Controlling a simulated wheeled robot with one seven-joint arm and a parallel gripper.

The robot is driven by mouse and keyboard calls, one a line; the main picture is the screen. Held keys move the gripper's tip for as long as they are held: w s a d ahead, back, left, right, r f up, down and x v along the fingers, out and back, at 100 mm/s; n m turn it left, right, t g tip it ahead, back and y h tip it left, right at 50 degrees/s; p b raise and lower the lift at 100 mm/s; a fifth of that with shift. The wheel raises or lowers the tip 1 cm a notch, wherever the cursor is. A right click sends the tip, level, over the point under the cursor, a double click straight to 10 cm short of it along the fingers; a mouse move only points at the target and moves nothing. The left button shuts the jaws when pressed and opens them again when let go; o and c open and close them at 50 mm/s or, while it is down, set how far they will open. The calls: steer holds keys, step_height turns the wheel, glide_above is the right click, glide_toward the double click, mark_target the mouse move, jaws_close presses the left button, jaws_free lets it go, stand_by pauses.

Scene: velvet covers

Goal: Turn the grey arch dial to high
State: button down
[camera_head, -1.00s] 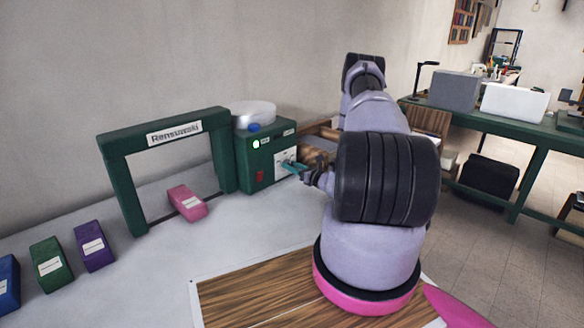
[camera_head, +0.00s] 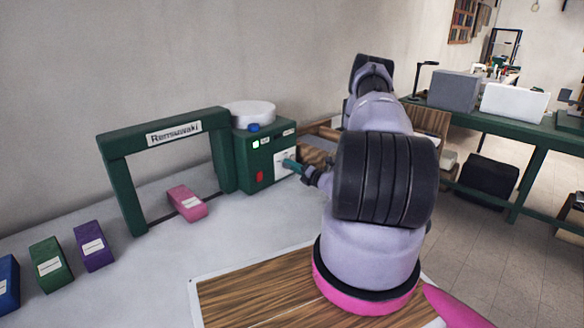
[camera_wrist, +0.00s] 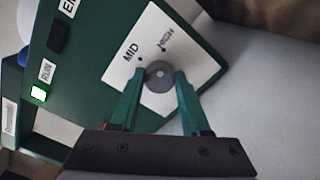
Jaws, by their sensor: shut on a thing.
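The grey dial (camera_wrist: 160,76) shows in the wrist view as a round knob on a white plate (camera_wrist: 128,72). The plate carries the words MID and HIGH beside dots; the dial's pointer setting cannot be made out. My gripper (camera_wrist: 161,84) has its green fingers shut on the dial, one on each side. In the head view my gripper (camera_head: 291,165) is at the front of the green control box (camera_head: 263,160), and the dial is hidden there. The box joins the right side of the green arch (camera_head: 116,165).
A pink block (camera_head: 186,203) lies under the arch. Purple (camera_head: 93,247), green (camera_head: 47,264) and blue blocks stand at the left. The box has a red switch (camera_head: 260,176), a blue button (camera_head: 254,128) and a lit RUN light (camera_wrist: 39,93). A wooden board (camera_head: 250,285) lies in front.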

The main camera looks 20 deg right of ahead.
steer(key=shift+f+m, duration=0.1)
steer(key=shift+m, duration=0.5)
steer(key=shift+c, duration=1.9)
jaws_free()
steer(key=v, duration=1.1)
